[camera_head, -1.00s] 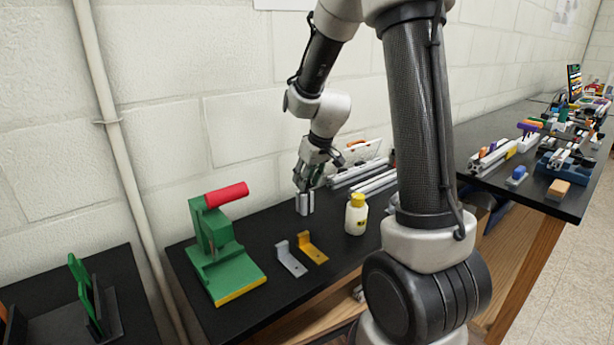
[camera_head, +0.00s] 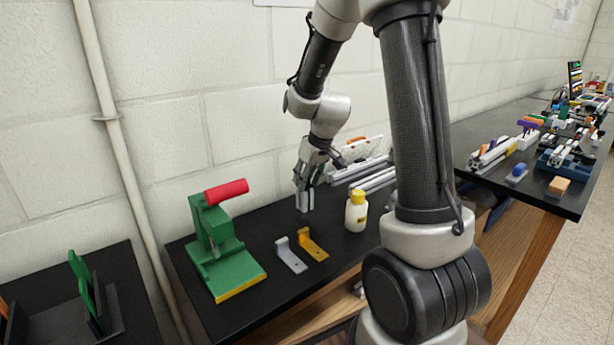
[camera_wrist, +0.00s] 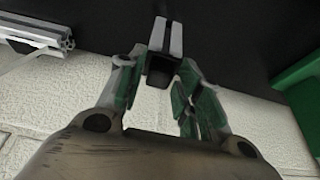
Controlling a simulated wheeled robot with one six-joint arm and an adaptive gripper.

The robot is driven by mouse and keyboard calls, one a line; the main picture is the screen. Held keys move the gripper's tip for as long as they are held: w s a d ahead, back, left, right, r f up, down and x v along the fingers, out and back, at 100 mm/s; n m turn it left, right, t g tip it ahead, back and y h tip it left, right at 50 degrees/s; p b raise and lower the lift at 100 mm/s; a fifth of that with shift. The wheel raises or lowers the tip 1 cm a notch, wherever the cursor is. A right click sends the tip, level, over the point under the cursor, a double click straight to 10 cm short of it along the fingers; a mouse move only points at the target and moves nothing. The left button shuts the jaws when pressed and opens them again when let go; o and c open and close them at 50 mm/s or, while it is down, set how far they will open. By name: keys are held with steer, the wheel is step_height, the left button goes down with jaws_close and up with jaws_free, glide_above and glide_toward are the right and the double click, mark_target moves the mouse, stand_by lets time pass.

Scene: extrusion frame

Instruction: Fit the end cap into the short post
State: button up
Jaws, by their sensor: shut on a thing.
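The short post (camera_head: 305,203) is a light grey extrusion standing upright on the black bench, against the wall side. In the wrist view the post (camera_wrist: 176,40) shows as pale profile edges with a dark slot. My gripper (camera_head: 303,187) is right at the post's top, pointing down. In the wrist view my gripper (camera_wrist: 161,68) is shut on a small dark block, the end cap (camera_wrist: 160,74), held between the green-padded fingertips. The cap is close to the post's end; whether it touches or has entered the post I cannot tell.
A green press with a red handle (camera_head: 227,192) stands left. Grey (camera_head: 290,256) and yellow (camera_head: 313,245) brackets lie in front of the post. A bottle with a yellow cap (camera_head: 356,212) stands right. Extrusions (camera_head: 372,181) lie behind it.

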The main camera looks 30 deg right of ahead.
steer(key=shift+f, duration=0.3)
steer(key=o, duration=0.9)
steer(key=v, duration=1.2)
steer(key=shift+w, duration=0.1)
